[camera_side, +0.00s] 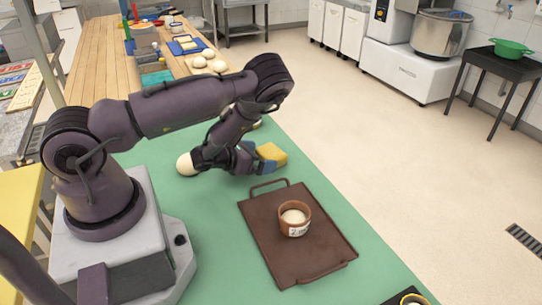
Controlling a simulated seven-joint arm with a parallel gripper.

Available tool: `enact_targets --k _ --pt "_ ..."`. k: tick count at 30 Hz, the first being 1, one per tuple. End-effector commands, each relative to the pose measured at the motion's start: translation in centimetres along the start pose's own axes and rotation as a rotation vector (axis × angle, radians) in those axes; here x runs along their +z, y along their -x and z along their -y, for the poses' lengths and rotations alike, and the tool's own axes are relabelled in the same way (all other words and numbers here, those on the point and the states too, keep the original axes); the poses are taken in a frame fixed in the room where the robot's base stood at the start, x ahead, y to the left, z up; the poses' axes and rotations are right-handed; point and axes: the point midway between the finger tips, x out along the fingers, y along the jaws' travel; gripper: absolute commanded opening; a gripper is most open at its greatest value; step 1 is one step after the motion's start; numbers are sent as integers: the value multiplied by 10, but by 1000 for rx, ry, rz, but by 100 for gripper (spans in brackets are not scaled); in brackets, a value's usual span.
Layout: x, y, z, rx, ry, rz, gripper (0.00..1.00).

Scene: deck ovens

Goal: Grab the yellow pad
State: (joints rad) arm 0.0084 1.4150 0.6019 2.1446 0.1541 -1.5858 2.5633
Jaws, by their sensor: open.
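The yellow pad (272,154) lies on the green table at the far edge of the work area. My gripper (262,158) is low over the table with its blue fingertips at the pad's left side. One fingertip shows in front of the pad and another part lies close behind. The jaws are open. I cannot tell whether the fingers touch the pad, and its left end is partly hidden by the gripper.
A brown tray (259,226) with a brown cup (294,226) of pale contents stands right of and nearer than the gripper. A pale ball (187,164) lies left of the gripper. Something yellowish shows partly behind my arm. The green table (215,230) is clear left of the tray.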

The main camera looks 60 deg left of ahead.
Motion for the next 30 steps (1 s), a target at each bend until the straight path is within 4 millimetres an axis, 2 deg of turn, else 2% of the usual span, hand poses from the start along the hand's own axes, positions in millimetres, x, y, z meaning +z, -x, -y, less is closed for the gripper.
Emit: enact_targets --k 3,10,11,15,24,26,30 --pt "1 -11 0 0 0 1 100" --pt "0 -12 0 0 -1 0 100" --pt "0 -12 0 0 -1 0 98" --pt "0 -12 0 0 -1 0 67" --pt "3 -11 0 0 -1 1 67" --pt "9 -9 0 -1 -2 2 67" --pt "32 0 1 -1 -2 4 67"
